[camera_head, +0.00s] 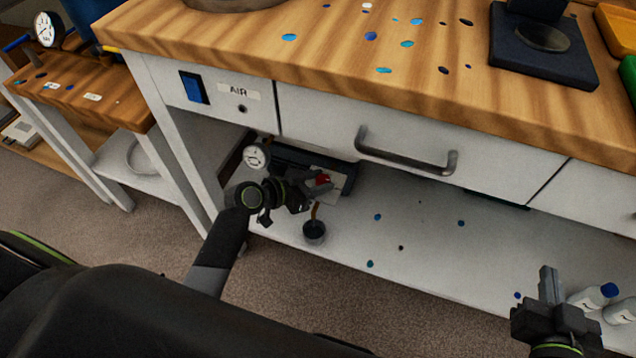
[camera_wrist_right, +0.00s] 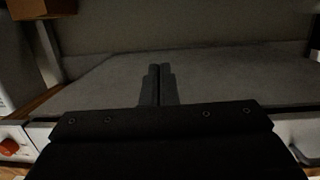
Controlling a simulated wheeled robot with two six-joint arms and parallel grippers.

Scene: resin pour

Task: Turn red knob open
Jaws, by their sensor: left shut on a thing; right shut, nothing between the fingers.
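The red knob (camera_head: 322,179) shows in the head view, low under the bench, beside a pale plate on a dark unit. My left gripper (camera_head: 317,188) reaches in from the left and is shut on the knob, hiding most of it. I cannot tell how far the knob is turned. My right gripper (camera_head: 549,284) is at the lower right, far from the knob, shut and empty. Its closed fingers also show in the right wrist view (camera_wrist_right: 157,85).
A pressure gauge (camera_head: 256,156) is just left of the dark unit (camera_head: 348,178). A small dark cup (camera_head: 314,232) stands on the white lower shelf (camera_head: 420,245). The drawer handle (camera_head: 405,156) juts out above. White bottles (camera_head: 594,296) stand beside my right gripper.

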